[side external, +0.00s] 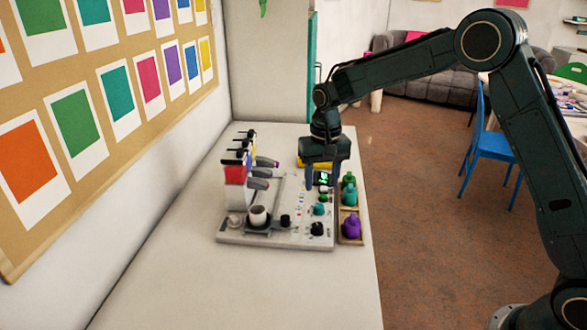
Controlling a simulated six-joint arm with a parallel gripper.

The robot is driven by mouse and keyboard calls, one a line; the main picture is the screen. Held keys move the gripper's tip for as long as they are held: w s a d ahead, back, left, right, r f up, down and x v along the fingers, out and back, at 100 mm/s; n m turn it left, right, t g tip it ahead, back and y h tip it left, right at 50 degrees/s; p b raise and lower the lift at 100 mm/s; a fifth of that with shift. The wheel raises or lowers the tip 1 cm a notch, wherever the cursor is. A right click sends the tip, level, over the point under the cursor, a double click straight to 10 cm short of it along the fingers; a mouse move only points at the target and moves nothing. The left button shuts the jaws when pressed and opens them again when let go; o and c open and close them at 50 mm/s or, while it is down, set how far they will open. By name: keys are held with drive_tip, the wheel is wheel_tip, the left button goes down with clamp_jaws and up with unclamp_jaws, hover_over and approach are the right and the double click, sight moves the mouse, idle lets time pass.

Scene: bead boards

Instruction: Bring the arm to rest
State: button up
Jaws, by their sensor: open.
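My gripper (322,178) hangs pointing down over the right part of a white machine board (272,240) on the table. Its jaws are open and I see nothing held between them. A fingertip is near a small dark display with green marks (323,179); whether it touches anything, I cannot tell. My arm reaches in from the right, bent at the elbow.
The board carries colored dispensers (235,173), a white cup (258,215) and several knobs (317,229). A wooden tray (343,240) beside it holds a purple bottle (351,226) and green bottles (349,193). The table's front (240,295) is clear.

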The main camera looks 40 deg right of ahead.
drive_tip(key=shift+r, duration=0.15)
drive_tip(key=s+d+r+n+t, duration=0.1)
drive_tip(key=s+r+n+t, duration=0.15)
drive_tip(key=s+r, duration=1.3)
drive_tip(key=s+f+n+t, duration=0.1)
drive_tip(key=s+n+t, duration=0.1)
drive_tip(key=s, duration=1.6)
drive_tip(key=shift+d+t, duration=0.45)
drive_tip(key=shift+t, duration=0.1)
